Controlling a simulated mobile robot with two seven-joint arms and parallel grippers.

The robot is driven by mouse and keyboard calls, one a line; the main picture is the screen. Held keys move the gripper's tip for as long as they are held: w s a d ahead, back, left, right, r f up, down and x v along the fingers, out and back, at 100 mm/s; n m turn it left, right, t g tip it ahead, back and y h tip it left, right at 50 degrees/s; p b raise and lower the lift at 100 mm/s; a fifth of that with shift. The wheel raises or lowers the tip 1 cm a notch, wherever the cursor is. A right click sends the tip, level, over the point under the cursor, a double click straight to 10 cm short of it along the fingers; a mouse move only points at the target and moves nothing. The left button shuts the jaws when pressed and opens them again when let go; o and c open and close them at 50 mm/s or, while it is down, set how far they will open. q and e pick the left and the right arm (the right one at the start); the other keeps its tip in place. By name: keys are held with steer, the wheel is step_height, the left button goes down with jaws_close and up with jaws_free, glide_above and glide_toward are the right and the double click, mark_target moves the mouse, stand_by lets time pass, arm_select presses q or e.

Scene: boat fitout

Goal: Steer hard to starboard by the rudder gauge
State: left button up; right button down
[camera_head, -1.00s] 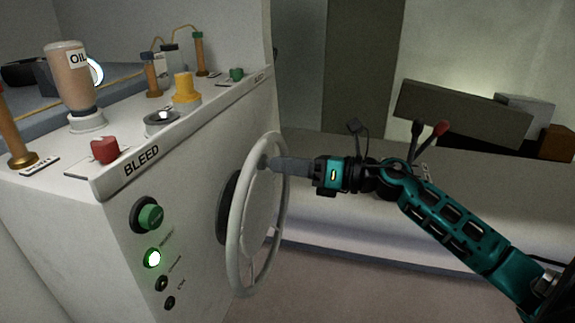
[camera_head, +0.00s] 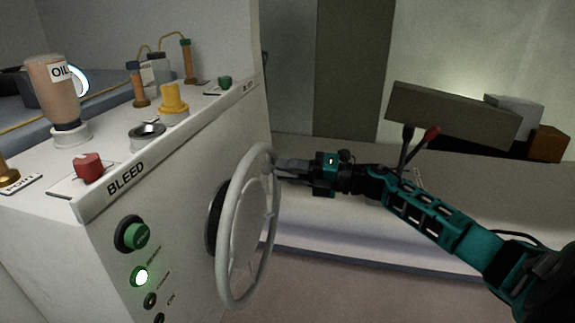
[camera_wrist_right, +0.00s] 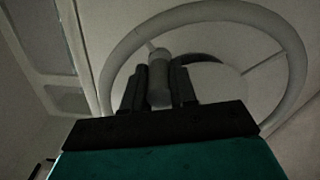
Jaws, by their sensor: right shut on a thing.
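The pale grey steering wheel (camera_head: 227,240) stands on the side face of the white console. My right gripper (camera_head: 279,165) comes in from the right and is at the upper right of the wheel. In the right wrist view the right gripper (camera_wrist_right: 158,88) is shut on a short grey knob (camera_wrist_right: 158,75) by the wheel's rim (camera_wrist_right: 297,60). The rudder gauge cannot be made out in these frames. My left gripper is not in view.
The white console (camera_head: 190,220) carries a BLEED label, a red knob (camera_head: 88,167), a yellow fitting (camera_head: 173,98), an oil bottle (camera_head: 52,90) and a green button (camera_head: 133,234). A lit green lamp (camera_head: 140,277) is below. A long bench (camera_head: 340,220) lies behind my right arm.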

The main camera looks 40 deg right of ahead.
step_height(320, 180, down, 9)
steer(key=w+d+m+b, duration=0.2)
steer(key=m, duration=0.6)
steer(key=s+a+f+m, duration=0.4)
steer(key=f+m, duration=0.6)
steer(key=m, duration=0.1)
steer(key=shift+s+a+m+p, duration=0.2)
steer(key=shift+a+m+p, duration=0.15)
steer(key=shift+m+p, duration=0.05)
steer(key=c, duration=0.9)
jaws_free()
steer(key=v, duration=1.2)
steer(key=shift+s+d, duration=0.25)
steer(key=shift+s, duration=0.05)
